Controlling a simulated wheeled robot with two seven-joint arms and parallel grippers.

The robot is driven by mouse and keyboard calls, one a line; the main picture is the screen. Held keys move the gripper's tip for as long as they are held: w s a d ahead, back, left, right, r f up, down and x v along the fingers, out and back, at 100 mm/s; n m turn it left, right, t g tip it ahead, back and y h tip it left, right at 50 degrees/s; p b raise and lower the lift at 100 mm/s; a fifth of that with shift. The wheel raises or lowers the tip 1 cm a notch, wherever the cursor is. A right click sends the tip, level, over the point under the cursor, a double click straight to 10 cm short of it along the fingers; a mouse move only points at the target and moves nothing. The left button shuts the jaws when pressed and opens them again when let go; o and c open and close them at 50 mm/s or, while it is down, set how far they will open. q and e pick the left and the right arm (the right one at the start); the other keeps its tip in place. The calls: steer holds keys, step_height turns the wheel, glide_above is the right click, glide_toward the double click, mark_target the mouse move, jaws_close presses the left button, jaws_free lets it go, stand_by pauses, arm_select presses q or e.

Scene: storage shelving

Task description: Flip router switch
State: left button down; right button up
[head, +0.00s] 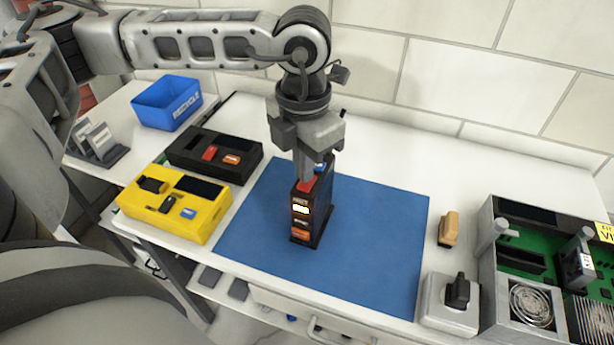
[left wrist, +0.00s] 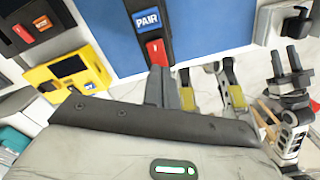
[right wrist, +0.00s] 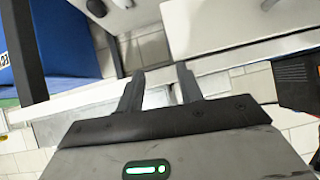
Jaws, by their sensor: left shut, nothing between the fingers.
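The black router (head: 325,215) stands upright on the blue mat (head: 375,235), with lit labels on its front. Its top carries a red switch (head: 306,185) and a blue button. In the left wrist view, the red switch (left wrist: 157,52) and the blue button marked PAIR (left wrist: 147,20) show clearly. My left gripper (head: 311,172) is shut and empty, pointing down at the router's top. Its fingertips (left wrist: 160,74) are at the red switch's edge; I cannot tell whether they touch it. My right gripper (right wrist: 158,82) is open and empty, away from the router.
A yellow box (head: 190,222) and a black box (head: 185,160) with switches lie left of the mat. A blue bin (head: 165,112) stands behind them. On the right are a tan block (head: 449,229), a grey switch box (head: 436,312) and an open green-board case (head: 508,287).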

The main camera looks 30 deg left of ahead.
arm_select(q)
steer(key=shift+f+b, duration=1)
steer(key=shift+f, duration=0.05)
stand_by(0.4)
steer(key=shift+r+p, duration=2.05)
steer(key=shift+r, duration=1.55)
